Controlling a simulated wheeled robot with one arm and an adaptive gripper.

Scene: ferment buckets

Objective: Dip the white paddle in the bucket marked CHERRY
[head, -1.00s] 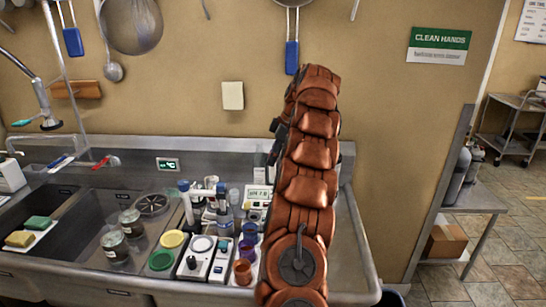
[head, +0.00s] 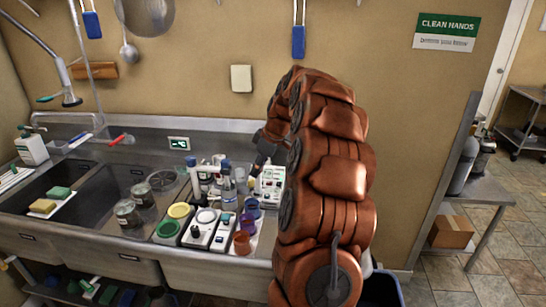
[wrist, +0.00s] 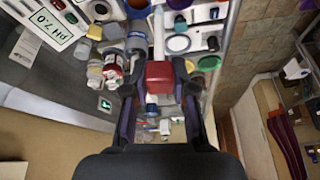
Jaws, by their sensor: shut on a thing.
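My gripper (wrist: 160,92) is shut on a red block-shaped grip in the wrist view. A white shaft extends from this grip, and I take the two to be the white paddle (wrist: 158,38). The shaft's far end lies over the counter items and is hard to make out. In the head view my gripper (head: 264,146) is dark, mostly hidden behind my arm, above the back of the counter. No CHERRY marking is readable in either view. A dark bucket with a blue rim (head: 384,289) stands low behind my arm, its marking not visible.
Sink basins lie left. A steel side table (head: 478,190) stands right. Floor at far right is open.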

